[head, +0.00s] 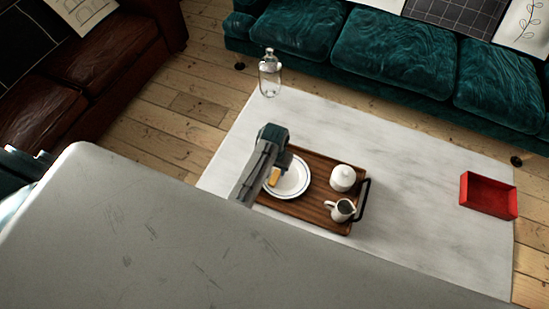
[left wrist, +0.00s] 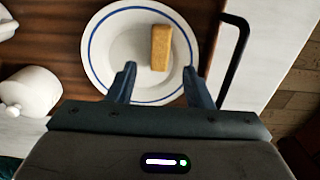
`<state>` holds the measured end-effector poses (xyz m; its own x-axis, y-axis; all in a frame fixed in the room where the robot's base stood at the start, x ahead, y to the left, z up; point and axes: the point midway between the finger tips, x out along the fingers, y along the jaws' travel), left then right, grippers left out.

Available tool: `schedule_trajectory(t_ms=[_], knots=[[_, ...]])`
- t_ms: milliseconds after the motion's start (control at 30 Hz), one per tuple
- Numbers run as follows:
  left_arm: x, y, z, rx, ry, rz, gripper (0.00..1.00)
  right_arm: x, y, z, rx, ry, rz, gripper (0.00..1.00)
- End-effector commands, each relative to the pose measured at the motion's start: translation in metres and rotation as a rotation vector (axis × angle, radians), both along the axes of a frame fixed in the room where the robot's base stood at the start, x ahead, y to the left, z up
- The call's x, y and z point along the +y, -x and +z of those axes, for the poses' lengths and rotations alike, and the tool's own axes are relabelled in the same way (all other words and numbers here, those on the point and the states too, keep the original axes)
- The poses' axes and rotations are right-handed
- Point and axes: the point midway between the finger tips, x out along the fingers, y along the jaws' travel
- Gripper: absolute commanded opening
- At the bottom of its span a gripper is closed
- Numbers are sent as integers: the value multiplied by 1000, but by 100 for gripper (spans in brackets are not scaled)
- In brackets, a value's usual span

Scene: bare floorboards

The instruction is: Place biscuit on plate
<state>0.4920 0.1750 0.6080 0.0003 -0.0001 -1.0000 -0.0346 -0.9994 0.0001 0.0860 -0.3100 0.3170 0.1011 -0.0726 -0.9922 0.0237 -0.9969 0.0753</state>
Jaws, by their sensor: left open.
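The biscuit (left wrist: 161,48), a small golden-brown block, lies on the white plate with a blue rim line (left wrist: 96,52). In the head view the biscuit (head: 274,177) shows on the left part of the plate (head: 297,187), beside my arm. My left gripper (head: 284,160) is over the plate. In the left wrist view its two fingers (left wrist: 158,82) are open and apart, with nothing between the tips, and the biscuit lies just beyond them. My arm hides part of the plate in the head view. My right gripper is not in view.
The plate sits on a wooden tray (head: 312,216) with a white lidded pot (head: 342,177) and a small jug (head: 344,209). The tray has a black handle (head: 365,200). A glass bottle (head: 270,76) and a red box (head: 488,196) stand apart on the white surface (head: 420,200).

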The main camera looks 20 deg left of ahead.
Motion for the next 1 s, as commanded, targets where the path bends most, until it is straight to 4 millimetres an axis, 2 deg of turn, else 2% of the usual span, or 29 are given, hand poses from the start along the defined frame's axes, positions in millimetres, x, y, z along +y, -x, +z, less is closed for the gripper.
schedule_trajectory(t_ms=[33, 200, 400, 1000], knots=[[0, 0, 13, -4, 1, 1, 46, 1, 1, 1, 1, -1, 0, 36], [0, 0, 45, -3, 1, 1, 46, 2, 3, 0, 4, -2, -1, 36], [0, 0, 65, -1, -1, 0, 46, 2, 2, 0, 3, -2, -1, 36], [0, 0, 68, 0, 0, 0, 46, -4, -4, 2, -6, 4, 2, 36]])
